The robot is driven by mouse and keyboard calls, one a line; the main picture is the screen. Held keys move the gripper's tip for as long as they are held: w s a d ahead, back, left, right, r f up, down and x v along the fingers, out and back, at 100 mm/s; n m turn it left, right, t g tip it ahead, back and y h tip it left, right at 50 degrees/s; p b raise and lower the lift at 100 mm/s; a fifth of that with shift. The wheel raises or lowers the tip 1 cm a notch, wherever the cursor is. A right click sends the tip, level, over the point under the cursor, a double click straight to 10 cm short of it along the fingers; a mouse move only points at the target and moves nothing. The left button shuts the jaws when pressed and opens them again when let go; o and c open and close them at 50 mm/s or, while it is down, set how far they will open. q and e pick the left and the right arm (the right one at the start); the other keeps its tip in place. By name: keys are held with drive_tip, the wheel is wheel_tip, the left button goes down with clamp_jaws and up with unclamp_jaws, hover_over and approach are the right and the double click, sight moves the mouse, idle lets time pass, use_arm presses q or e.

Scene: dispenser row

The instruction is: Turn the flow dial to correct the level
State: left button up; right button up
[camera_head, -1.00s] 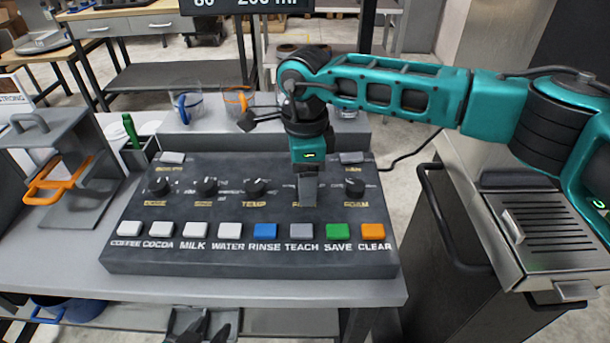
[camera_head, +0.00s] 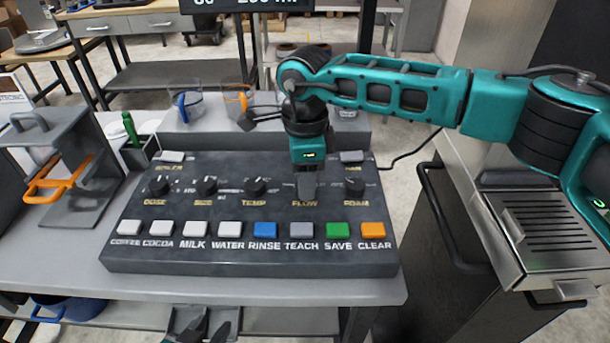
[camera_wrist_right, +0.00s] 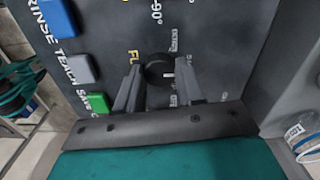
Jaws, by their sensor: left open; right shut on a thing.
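The flow dial (camera_wrist_right: 157,68) is a round black knob with a pale mark, set in the dark control panel (camera_head: 180,262). In the right wrist view it sits between the fingertips of my right gripper (camera_wrist_right: 160,80), which is shut on it. In the head view the right gripper (camera_head: 306,192) points down over the FLOW label and hides the dial. My left gripper (camera_head: 203,328) is open and empty at the bottom edge, below the panel front. The level display (camera_head: 247,5) is cut off at the top, so its reading is only partly visible.
The temp dial (camera_head: 255,187) and foam dial (camera_head: 354,187) flank the gripper closely. A row of buttons, including green SAVE (camera_head: 338,230) and orange CLEAR (camera_head: 373,230), lies in front. Glass jugs (camera_head: 187,105) stand behind the panel.

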drive_tip(key=shift+m+b, duration=0.7)
drive_tip(key=shift+m, duration=0.3)
drive_tip(key=m+b, duration=0.1)
drive_tip(key=m, duration=0.2)
drive_tip(key=shift+f+m+b, duration=0.1)
drive_tip(key=shift+m+b, duration=0.2)
drive_tip(key=shift+b, duration=0.1)
drive_tip(key=m+b, duration=0.1)
drive_tip(key=m, duration=0.2)
drive_tip(key=shift+m+b, duration=0.6)
drive_tip(key=shift+m, duration=1)
drive_tip(key=o, duration=1)
drive_tip(key=shift+o, duration=0.2)
drive_tip(key=shift+r, duration=0.2)
